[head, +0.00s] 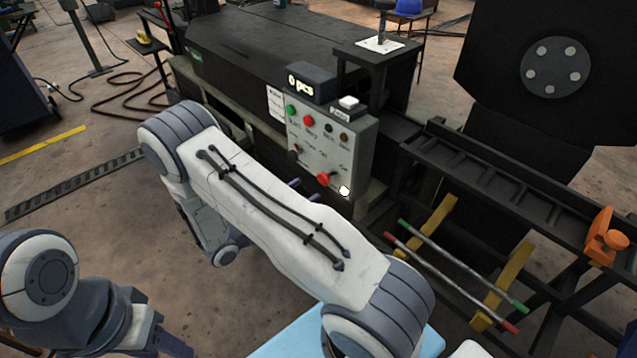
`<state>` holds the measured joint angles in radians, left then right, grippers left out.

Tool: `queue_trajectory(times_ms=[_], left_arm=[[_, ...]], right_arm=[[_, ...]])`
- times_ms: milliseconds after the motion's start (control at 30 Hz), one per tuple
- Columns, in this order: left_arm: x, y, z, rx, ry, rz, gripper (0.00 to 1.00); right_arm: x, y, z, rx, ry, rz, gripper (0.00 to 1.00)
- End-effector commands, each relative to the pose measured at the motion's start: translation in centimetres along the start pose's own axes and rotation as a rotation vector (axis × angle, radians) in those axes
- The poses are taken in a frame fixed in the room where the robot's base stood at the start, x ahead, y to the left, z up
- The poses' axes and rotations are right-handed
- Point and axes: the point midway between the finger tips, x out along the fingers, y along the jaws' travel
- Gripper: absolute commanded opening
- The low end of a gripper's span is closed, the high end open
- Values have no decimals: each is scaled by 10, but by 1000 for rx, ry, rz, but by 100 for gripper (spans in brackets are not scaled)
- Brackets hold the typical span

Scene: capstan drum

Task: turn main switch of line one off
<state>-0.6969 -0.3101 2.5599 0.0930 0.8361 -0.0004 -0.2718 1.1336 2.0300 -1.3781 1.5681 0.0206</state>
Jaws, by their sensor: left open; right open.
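A grey control panel (332,140) stands on the machine's front. It carries a red rotary knob (323,179) low on its face, a black knob (293,156) to the left, a green button (292,111), a red button (309,121) and small lamps. The labels are too small to read, so I cannot tell which knob is the main switch. My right gripper (304,189) is open; only its purple fingertips show past my forearm, just below and left of the red knob, with no clear contact. My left gripper (160,337) is open and empty at the bottom left, away from the panel.
A display reading "0 pcs" (311,83) sits above the panel, beside a white button box (348,103). Right of it are a dark rail frame (500,180), coloured rods (450,265) and an orange clamp (605,240). My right arm covers the panel's lower left surroundings.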

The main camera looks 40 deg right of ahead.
Motion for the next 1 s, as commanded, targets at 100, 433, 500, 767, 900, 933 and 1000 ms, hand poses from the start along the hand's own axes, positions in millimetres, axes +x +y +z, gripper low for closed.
queue_trajectory(times_ms=[100, 433, 500, 767, 900, 933, 1000], left_arm=[[1, 0, 0, 0, 0, 0, 50], [3, 0, 0, 0, 0, 0, 50], [3, 0, 0, 0, 0, 0, 50], [3, 0, 0, 0, 0, 0, 50], [3, 0, 0, 0, 0, 0, 50], [3, 0, 0, 0, 0, 0, 50], [3, 0, 0, 0, 0, 0, 50]], right_arm=[[24, -1, 0, 1, 1, -7, 75], [60, -1, 0, 1, 1, -2, 75], [62, -1, 0, 1, 1, -2, 75], [62, -1, 0, 1, 1, -1, 64], [62, 0, 0, 1, 1, -1, 10], [62, 0, 0, 1, 1, -1, 0], [62, 0, 0, 1, 1, -1, 0]])
